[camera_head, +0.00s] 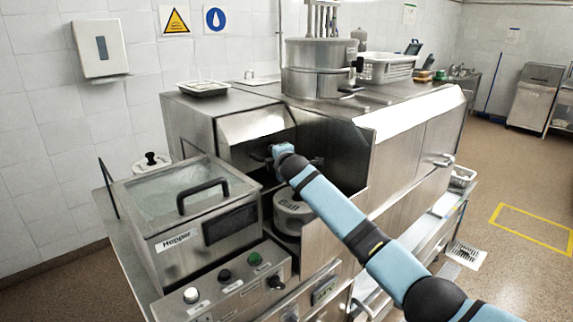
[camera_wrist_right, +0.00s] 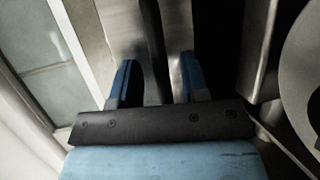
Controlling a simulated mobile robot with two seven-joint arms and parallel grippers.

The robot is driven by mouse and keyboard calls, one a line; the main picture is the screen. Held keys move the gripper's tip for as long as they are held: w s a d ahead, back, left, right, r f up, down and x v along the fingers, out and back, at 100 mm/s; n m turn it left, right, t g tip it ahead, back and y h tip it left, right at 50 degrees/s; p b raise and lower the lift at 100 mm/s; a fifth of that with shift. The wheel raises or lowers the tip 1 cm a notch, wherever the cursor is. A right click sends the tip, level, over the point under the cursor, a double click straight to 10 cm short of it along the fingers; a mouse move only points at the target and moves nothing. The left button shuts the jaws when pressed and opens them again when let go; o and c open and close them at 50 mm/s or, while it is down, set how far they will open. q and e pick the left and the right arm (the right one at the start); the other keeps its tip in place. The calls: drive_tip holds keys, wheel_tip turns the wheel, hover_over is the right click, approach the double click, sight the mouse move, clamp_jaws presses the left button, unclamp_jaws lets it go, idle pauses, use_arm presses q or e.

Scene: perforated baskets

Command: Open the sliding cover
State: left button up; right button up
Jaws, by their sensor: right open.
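The steel machine (camera_head: 410,165) has an open, dark bay at its front left, below a slanted metal panel (camera_head: 255,124). I cannot tell for certain which part is the sliding cover. My right arm reaches into the bay from the lower right, and my right gripper (camera_head: 268,158) is at its mouth, small and partly hidden in shadow. In the right wrist view the two blue fingers of my right gripper (camera_wrist_right: 156,82) are apart, with an upright metal strip (camera_wrist_right: 150,40) between them. Contact with the strip cannot be told. My left gripper is out of view.
A labelled hopper box (camera_head: 188,215) with a clear lid and black handle stands left of the bay. A round grey canister (camera_head: 291,210) sits below my forearm. A control panel (camera_head: 225,285) is in front. A steel pot (camera_head: 318,65) stands on top.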

drive_tip(key=v, duration=1.2)
drive_tip(key=shift+b, duration=0.4)
drive_tip(key=shift+s+d+f, duration=0.1)
drive_tip(key=shift+s+f, duration=0.05)
